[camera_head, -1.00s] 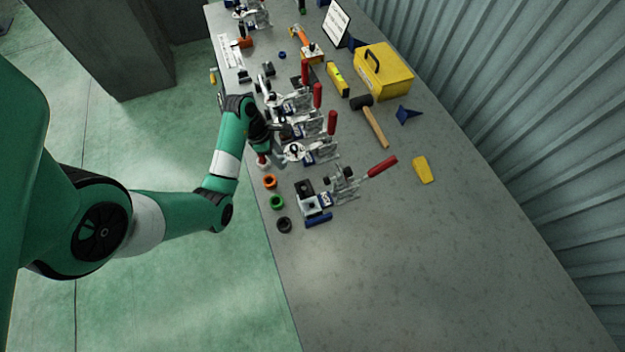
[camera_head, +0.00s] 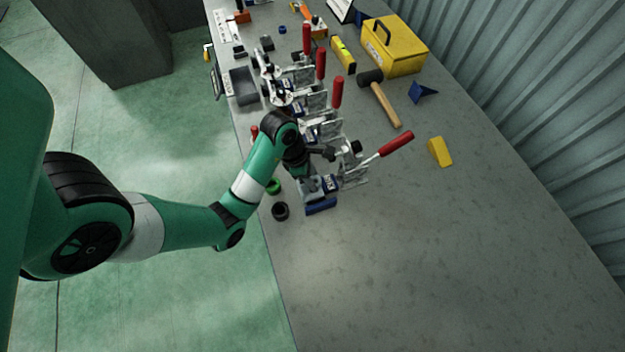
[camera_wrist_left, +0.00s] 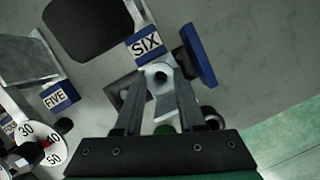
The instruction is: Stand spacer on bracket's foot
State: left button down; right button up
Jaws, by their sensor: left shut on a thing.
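The bracket marked SIX (camera_head: 328,183) stands near the table's left edge; its label also shows in the left wrist view (camera_wrist_left: 147,45). Its pale foot (camera_head: 313,190) lies beside the label. My left gripper (camera_head: 305,177) is just above the foot, partly hidden by its own wrist. In the left wrist view its fingers (camera_wrist_left: 160,85) come close together over the foot and are shut on the spacer. A pale piece with a dark round hole shows between the fingertips; I cannot tell spacer from foot there. My right gripper is not in view.
A green ring (camera_head: 273,186) and a black ring (camera_head: 280,211) lie left of the bracket. A blue block (camera_head: 321,206) lies in front. Red-handled clamps (camera_head: 397,144) stand close by. A hammer (camera_head: 384,100) and yellow box (camera_head: 393,46) are behind. The front table is clear.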

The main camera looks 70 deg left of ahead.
pick_arm(q)
jog(key=shift+f+b, duration=0.95)
jog(key=shift+f, duration=0.65)
jog(key=c, duration=0.5)
grip_release()
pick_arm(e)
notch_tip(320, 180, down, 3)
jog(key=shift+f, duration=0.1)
pick_arm(q)
jog(key=shift+r, duration=0.1)
jog(key=p+v, duration=1.2)
jog(key=p, duration=0.1)
jog(key=shift+r, duration=0.3)
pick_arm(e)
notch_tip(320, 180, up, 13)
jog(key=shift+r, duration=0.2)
